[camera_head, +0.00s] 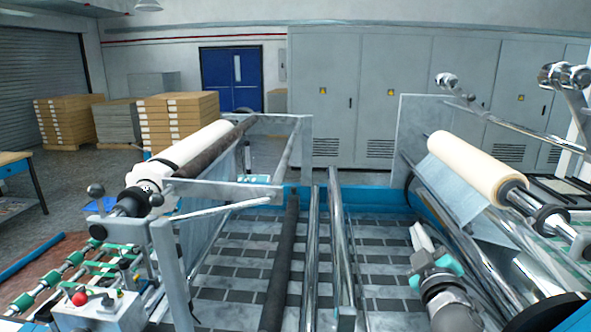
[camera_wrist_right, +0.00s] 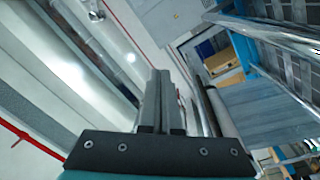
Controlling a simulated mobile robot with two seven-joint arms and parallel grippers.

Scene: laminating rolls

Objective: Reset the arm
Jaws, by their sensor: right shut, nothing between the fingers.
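My right gripper (camera_head: 421,236) is low at the right of the head view, its fingers pointing away from me. In the right wrist view the two fingers of my right gripper (camera_wrist_right: 160,90) lie together, with nothing between them. In the head view it is over the machine's bed, left of and below the cream film roll (camera_head: 476,167), and apart from it. A white roll (camera_head: 200,145) sits on a shaft at the left side of the machine. My left gripper does not show.
Bare metal rollers (camera_head: 337,240) and a dark roller (camera_head: 281,262) run lengthwise mid-machine. A control box (camera_head: 97,312) with a red button stands at lower left. Grey cabinets (camera_head: 400,95), stacked boxes (camera_head: 178,120) and a blue door (camera_head: 232,77) are farther back.

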